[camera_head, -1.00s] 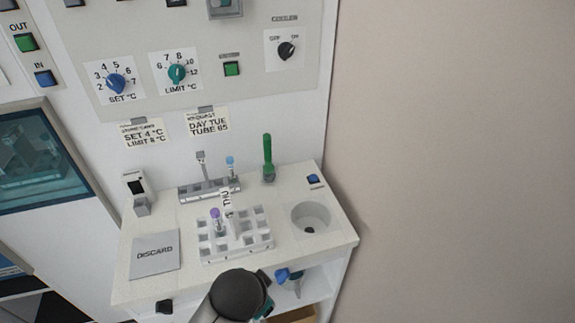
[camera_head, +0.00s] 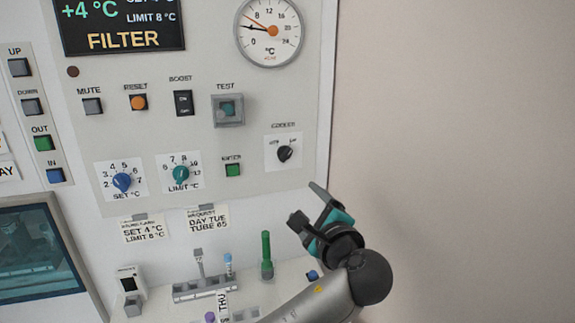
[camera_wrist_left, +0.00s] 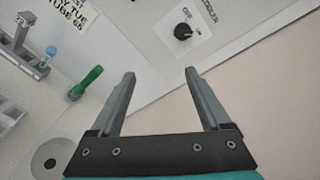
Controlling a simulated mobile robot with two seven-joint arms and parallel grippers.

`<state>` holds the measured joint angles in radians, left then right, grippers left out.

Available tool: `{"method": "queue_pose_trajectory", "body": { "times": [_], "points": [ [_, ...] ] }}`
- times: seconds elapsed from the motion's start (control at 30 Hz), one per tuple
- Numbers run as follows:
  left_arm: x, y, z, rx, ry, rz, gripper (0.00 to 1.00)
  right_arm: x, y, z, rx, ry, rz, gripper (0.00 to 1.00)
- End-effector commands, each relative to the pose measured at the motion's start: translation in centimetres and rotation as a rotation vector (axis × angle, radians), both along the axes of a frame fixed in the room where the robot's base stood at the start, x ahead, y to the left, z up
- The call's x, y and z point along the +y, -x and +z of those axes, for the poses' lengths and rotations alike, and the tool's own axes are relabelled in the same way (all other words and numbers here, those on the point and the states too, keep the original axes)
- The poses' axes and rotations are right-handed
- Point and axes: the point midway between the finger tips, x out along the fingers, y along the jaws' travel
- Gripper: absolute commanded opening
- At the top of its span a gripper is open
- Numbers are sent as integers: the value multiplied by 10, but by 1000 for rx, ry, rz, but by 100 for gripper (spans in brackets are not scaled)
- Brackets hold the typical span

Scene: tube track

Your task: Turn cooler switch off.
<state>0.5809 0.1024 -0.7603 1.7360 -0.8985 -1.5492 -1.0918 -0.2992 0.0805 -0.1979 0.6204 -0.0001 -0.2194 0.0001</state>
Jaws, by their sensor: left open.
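The cooler switch (camera_head: 284,153) is a black rotary knob on a white plate at the right edge of the panel, with OFF marked at its left and ON at its right. Its pointer looks turned toward the right, the ON side. It also shows in the left wrist view (camera_wrist_left: 183,31), beyond the fingertips. My left gripper (camera_head: 305,203) is open and empty, below and slightly right of the switch, apart from it. In the left wrist view its two fingers (camera_wrist_left: 160,75) are spread with nothing between them. My right gripper is not in view.
Near the switch are a green button (camera_head: 233,170), a guarded TEST button (camera_head: 228,109) and the teal LIMIT knob (camera_head: 181,174). Below, a shelf holds a green tube (camera_head: 266,254) and a grey rack (camera_head: 205,288). The wall at right is bare.

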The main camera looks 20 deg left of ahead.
Motion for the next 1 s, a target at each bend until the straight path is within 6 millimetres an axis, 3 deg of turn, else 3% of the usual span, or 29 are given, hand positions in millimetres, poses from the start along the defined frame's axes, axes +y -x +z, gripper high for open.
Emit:
{"method": "queue_pose_trajectory", "body": {
  "times": [0.1, 0.2, 0.37, 1.0],
  "points": [
    [-4, -8, 28, -34, -113, 7, 80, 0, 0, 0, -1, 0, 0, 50],
    [-4, -12, 37, -43, -154, 11, 80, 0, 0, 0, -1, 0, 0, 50],
    [6, -26, 39, -45, -162, 15, 80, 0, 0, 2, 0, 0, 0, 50],
    [67, -115, 38, -43, -156, 14, 80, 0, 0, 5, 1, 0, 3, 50]
  ]
}}
